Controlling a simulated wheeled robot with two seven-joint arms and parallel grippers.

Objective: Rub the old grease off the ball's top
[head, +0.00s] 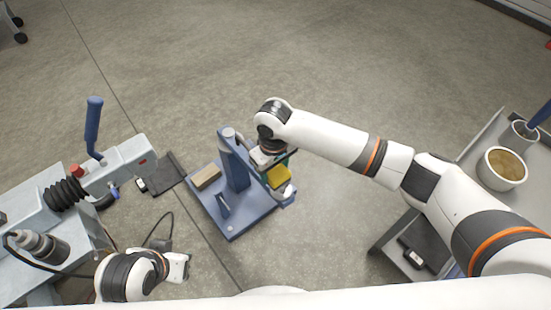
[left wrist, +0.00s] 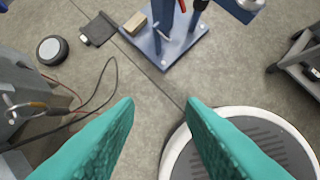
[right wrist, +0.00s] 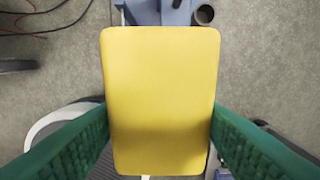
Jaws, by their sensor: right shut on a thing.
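My right gripper (head: 279,172) is shut on a yellow block (head: 279,177), which looks like a sponge or pad. In the right wrist view the block (right wrist: 160,100) fills the middle, with a green finger on each side. The gripper holds it over the right side of a blue stand (head: 237,215). Whether the block touches anything below cannot be told. My left gripper (head: 182,267) is low at the left; its green fingers stand apart and empty in the left wrist view (left wrist: 160,105).
A grey trailer frame (head: 122,165) with a blue handle (head: 93,125) stands at left. A tan block (head: 206,177) lies on the stand's base. A cart at right carries a white tub (head: 502,168) and a grey cup (head: 523,133). The floor behind the stand is clear.

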